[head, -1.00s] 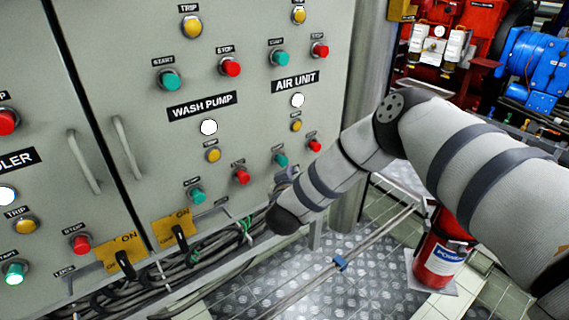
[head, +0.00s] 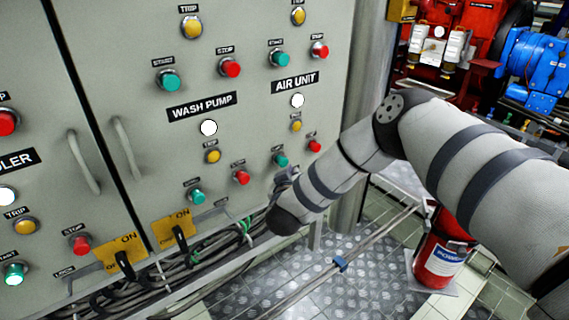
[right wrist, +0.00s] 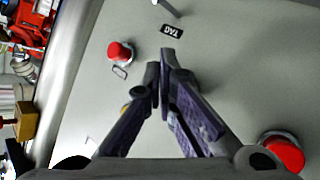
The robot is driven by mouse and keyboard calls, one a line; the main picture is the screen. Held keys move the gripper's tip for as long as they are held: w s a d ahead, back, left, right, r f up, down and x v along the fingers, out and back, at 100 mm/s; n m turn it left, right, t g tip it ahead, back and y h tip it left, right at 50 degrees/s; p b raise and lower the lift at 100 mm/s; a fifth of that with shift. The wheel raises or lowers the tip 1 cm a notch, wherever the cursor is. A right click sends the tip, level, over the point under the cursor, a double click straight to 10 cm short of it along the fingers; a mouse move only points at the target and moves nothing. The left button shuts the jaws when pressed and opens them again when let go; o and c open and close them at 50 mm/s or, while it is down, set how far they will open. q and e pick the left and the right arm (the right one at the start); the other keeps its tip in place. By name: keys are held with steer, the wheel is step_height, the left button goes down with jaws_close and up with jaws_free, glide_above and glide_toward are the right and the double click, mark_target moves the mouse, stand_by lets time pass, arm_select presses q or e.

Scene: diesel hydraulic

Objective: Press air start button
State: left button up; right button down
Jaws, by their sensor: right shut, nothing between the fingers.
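The grey control panel (head: 230,110) carries the black AIR UNIT label (head: 295,82). Below it are a white lamp (head: 297,100), a small yellow button (head: 296,125), a green button (head: 281,160) and a red button (head: 315,146). My right gripper (head: 284,175) is small and partly hidden behind my own arm, just below the green button. In the right wrist view my right gripper (right wrist: 160,72) is shut and empty, pointing at the panel. No green button shows there; the fingers cover part of the panel. I cannot tell if they touch it. My left gripper is not in view.
In the right wrist view, red buttons (right wrist: 120,52) (right wrist: 283,153) lie either side of the fingers. The WASH PUMP label (head: 202,106) and its buttons are left. Cables (head: 195,260) run below the panel. A fire extinguisher (head: 440,255) stands right.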

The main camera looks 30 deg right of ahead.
steer(key=shift+w, duration=0.1)
steer(key=shift+w, duration=0.35)
steer(key=shift+w+b, duration=0.4)
steer(key=shift+w, duration=0.1)
stand_by(0.6)
steer(key=shift+r, duration=0.1)
steer(key=shift+s+p, duration=0.9)
steer(key=shift+s, duration=0.05)
